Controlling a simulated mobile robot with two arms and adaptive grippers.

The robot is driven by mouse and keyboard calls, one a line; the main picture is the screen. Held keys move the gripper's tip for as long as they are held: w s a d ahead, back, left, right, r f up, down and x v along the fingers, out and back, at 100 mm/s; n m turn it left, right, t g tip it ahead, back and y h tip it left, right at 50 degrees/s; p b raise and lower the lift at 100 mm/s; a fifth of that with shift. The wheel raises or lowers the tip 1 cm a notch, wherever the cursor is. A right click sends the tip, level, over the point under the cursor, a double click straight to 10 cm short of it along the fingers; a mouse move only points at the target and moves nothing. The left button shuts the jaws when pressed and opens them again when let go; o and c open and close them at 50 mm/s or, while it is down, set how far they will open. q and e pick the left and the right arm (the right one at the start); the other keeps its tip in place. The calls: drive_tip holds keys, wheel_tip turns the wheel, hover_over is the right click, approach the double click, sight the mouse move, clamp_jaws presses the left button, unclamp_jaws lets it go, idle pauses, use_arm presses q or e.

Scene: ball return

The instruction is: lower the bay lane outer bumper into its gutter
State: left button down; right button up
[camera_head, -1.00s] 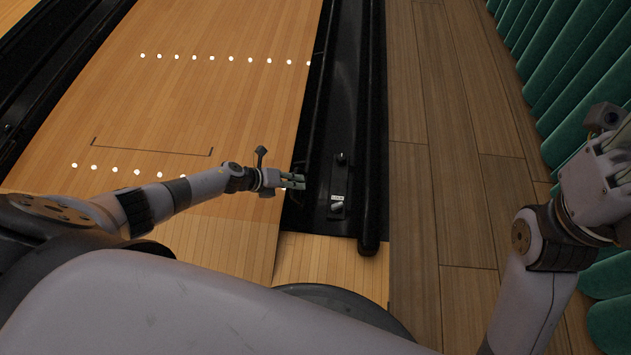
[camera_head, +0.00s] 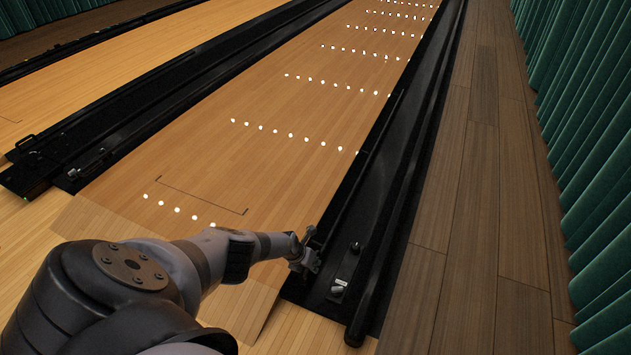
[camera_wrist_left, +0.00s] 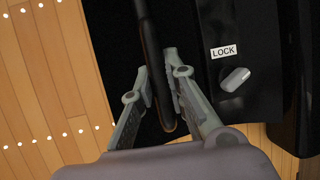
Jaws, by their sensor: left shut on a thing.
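The outer bumper (camera_head: 365,165) is a thin black rail running along the right edge of the bay lane, on the lane side of the black gutter (camera_head: 400,150). My left gripper (camera_head: 312,262) is at the near end of this rail. In the left wrist view the rail (camera_wrist_left: 147,35) passes between the two fingers of the left gripper (camera_wrist_left: 156,75), which is shut on it. The rail's rounded near end shows between the fingers. How high the rail stands over the gutter floor is hard to tell. My right gripper is out of view.
A "LOCK" label (camera_wrist_left: 227,50) and a pale knob (camera_wrist_left: 235,79) sit on a black plate right of the gripper; the knob also shows in the head view (camera_head: 337,290). Wooden floor (camera_head: 470,200) and green curtains (camera_head: 590,170) lie further right. Another gutter (camera_head: 130,130) runs left.

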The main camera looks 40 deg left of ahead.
use_arm(q)
drive_tip(key=shift+d, duration=0.1)
drive_tip(key=c, duration=1.6)
unclamp_jaws()
drive_tip(key=shift+o, duration=0.2)
drive_tip(key=shift+w+a+r, duration=0.1)
drive_tip(key=shift+w+r, duration=0.1)
drive_tip(key=shift+r, duration=0.2)
drive_tip(key=shift+w+a+r, duration=0.1)
drive_tip(key=shift+w+r, duration=0.05)
drive_tip(key=shift+r, duration=0.25)
drive_tip(key=shift+s+d+r, duration=0.1)
drive_tip(key=shift+s+r, duration=0.35)
drive_tip(key=shift+r, duration=0.05)
drive_tip(key=shift+w+r, duration=0.1)
drive_tip(key=shift+r, duration=3.55)
drive_tip(key=shift+d, duration=0.1)
